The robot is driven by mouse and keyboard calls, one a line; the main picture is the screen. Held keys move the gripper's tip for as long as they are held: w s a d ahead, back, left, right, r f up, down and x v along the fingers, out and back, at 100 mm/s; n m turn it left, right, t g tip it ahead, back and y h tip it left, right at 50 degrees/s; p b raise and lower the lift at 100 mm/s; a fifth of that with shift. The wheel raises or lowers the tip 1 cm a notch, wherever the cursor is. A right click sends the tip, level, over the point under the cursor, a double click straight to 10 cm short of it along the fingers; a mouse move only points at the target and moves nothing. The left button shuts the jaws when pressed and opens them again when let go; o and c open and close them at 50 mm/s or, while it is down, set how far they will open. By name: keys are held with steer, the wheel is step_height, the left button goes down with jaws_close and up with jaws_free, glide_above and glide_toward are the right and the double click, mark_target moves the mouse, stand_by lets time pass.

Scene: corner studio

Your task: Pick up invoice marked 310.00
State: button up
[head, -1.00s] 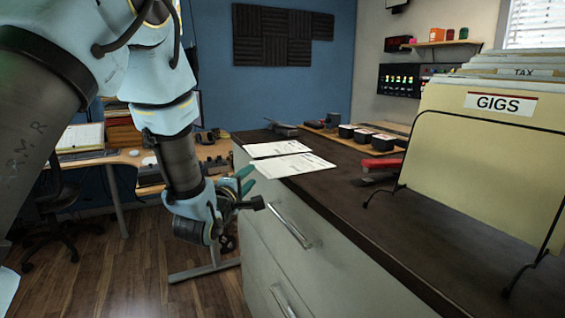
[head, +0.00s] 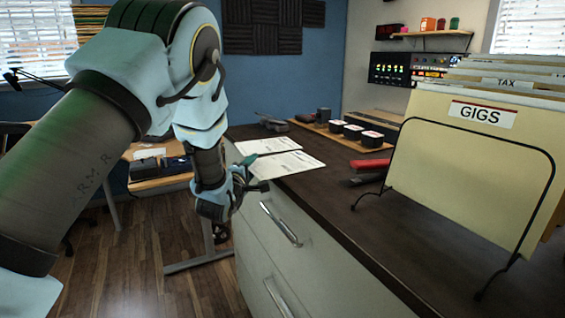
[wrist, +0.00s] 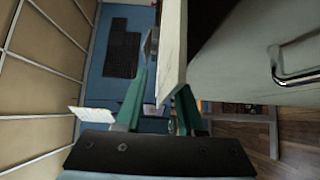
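Two white printed sheets lie on the dark cabinet top in the head view, a farther one (head: 267,146) and a nearer one (head: 290,162). Their print is too small to read, so I cannot tell which is marked 310.00. My gripper (head: 259,173) is open at the cabinet's front edge, beside the nearer sheet's left end. In the wrist view my gripper (wrist: 161,103) has its green fingers apart, on either side of a pale strip (wrist: 172,50). The strip looks like a sheet seen nearly edge-on; I see no contact with it.
A red stapler (head: 370,164) lies beyond, near a wire file rack of folders (head: 470,160) labelled GIGS. A wooden tray with dark boxes (head: 353,132) stands behind. Drawer handles (head: 280,224) stick out below my gripper.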

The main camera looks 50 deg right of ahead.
steer(key=shift+c, duration=0.2)
jaws_close()
steer(key=shift+r, duration=0.1)
stand_by(0.5)
